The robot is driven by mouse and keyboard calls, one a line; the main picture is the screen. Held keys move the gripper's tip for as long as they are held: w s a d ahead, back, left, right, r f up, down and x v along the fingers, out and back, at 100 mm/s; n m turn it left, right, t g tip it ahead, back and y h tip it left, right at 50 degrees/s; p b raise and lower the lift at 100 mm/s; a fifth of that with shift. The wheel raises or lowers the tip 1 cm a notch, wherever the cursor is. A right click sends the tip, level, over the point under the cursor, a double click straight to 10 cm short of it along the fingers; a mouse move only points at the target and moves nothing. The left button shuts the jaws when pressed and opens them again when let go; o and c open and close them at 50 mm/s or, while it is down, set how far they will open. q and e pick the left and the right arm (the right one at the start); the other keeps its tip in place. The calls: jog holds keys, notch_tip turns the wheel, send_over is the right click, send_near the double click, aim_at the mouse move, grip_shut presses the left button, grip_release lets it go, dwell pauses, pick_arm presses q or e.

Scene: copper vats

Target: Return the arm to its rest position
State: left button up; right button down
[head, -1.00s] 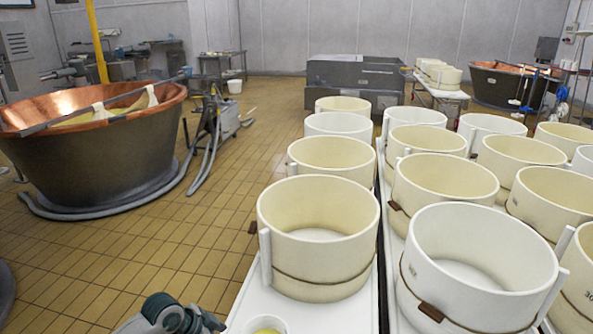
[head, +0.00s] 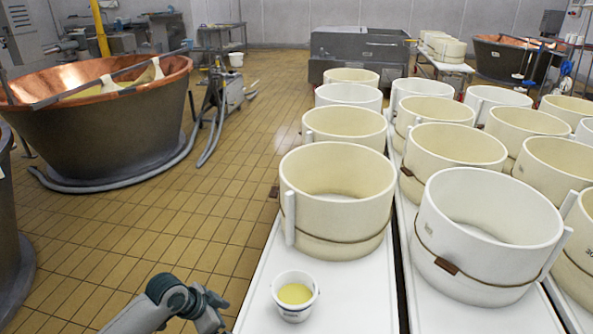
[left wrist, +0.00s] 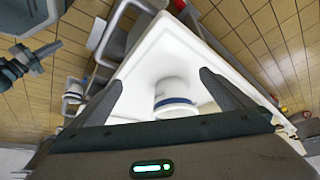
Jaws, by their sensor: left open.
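My left arm (head: 170,301) comes in at the bottom of the head view, left of the white table's near end. In the left wrist view my left gripper (left wrist: 161,84) is open, with its two dark fingers wide apart and nothing held between them. A small white cup (head: 295,296) with pale yellow contents stands upright on the white table (head: 345,290). In the left wrist view the cup (left wrist: 173,90) shows a blue band and appears between the fingers, beyond them. My right gripper does not show.
Large cream moulds (head: 337,200) stand in rows on the white tables. A copper vat (head: 100,125) with hoses stands at the left, and the dark side of another vat (head: 12,235) is at the left edge. Tiled floor (head: 150,220) is open between vat and tables.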

pick_arm(q)
jog(key=s+d+f+n, duration=0.1)
jog(key=s+d+f, duration=0.1)
jog(key=s, duration=0.5)
jog(key=s+d+f+n, duration=0.2)
jog(key=s, duration=0.6)
jog(key=s+a+r+n+y, duration=0.1)
jog(key=s+a+n+y, duration=0.15)
jog(key=s+a, duration=0.45)
jog(key=s+a+n+y, duration=0.2)
jog(key=s+a+n, duration=0.15)
jog(key=s, duration=0.75)
jog(key=w+d+f+t, duration=0.1)
jog(key=w+d+f, duration=0.15)
jog(key=f, duration=0.65)
jog(key=w+d+f, duration=0.1)
jog(key=w+f, duration=0.2)
jog(key=f, duration=0.5)
notch_tip(320, 180, down, 17)
jog(key=s+d+t, duration=0.1)
jog(key=s, duration=0.1)
jog(key=shift+s+d+r+t+h, duration=0.15)
jog(key=shift+s+d+t+h, duration=0.15)
jog(key=shift+s+h, duration=0.15)
